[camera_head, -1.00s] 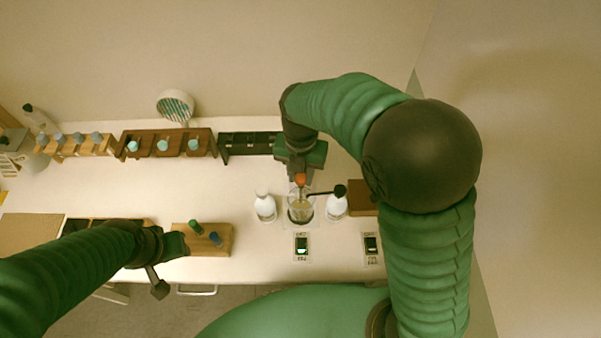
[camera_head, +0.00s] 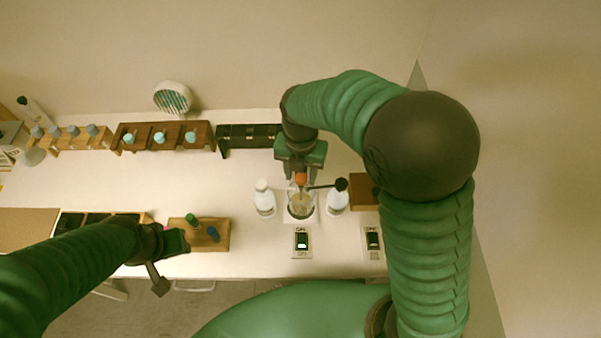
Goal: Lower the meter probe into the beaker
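The beaker (camera_head: 300,207) is clear glass with pale liquid and stands on a light square plate near the middle of the table. The meter probe (camera_head: 301,180) has an orange-red top and reaches down at the beaker's mouth; how deep its tip sits is hard to tell. My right gripper (camera_head: 300,172) points down directly above the beaker, its fingers close around the orange top and seemingly shut on it. My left gripper (camera_head: 172,258) is at the front left, beside a wooden block; its fingers are partly hidden and its opening is unclear.
White bottles (camera_head: 264,198) and (camera_head: 337,197) flank the beaker closely; a dark-ended rod (camera_head: 324,187) lies across near its rim. A wooden block (camera_head: 209,243) holds green and blue vials. Racks line the back. Two switch panels (camera_head: 302,242) lie in front.

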